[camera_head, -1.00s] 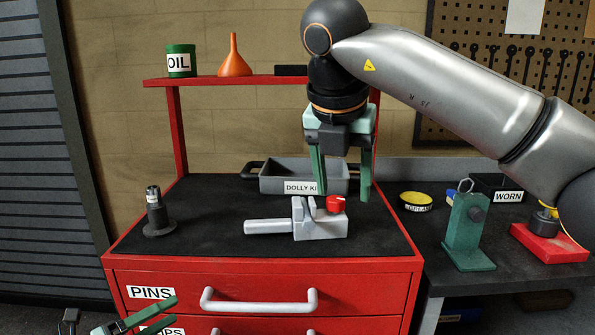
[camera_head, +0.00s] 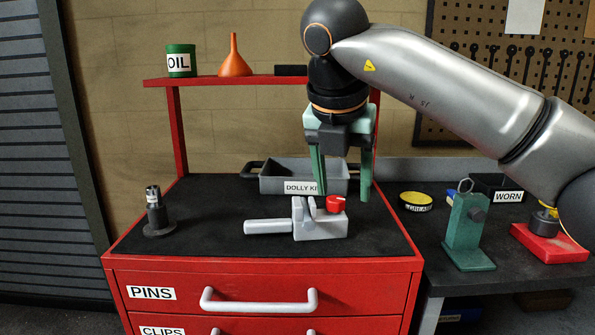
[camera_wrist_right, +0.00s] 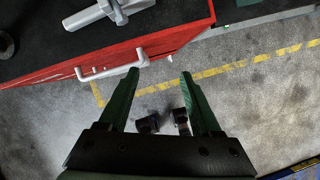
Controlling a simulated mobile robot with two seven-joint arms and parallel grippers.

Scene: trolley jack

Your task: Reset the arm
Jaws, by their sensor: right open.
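My right gripper (camera_head: 342,192) is open and empty, fingers pointing down over the black top of the red cabinet. It also shows open in the right wrist view (camera_wrist_right: 158,78). A grey metal part with a cylindrical arm (camera_head: 268,227) and a block (camera_head: 320,229) lies on the cabinet top. A red knob (camera_head: 336,204) sits on the block; in the head view it appears between and just below the fingertips. The part shows at the top of the right wrist view (camera_wrist_right: 112,10), away from the fingers. My left gripper is not in view.
The grey DOLLY KIT tray (camera_head: 285,178) stands behind the part. A dark stepped post (camera_head: 157,215) stands at the left. An oil can (camera_head: 181,60) and orange funnel (camera_head: 234,58) stand on the shelf. A green stand (camera_head: 465,235) and red block (camera_head: 548,243) are on the right bench.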

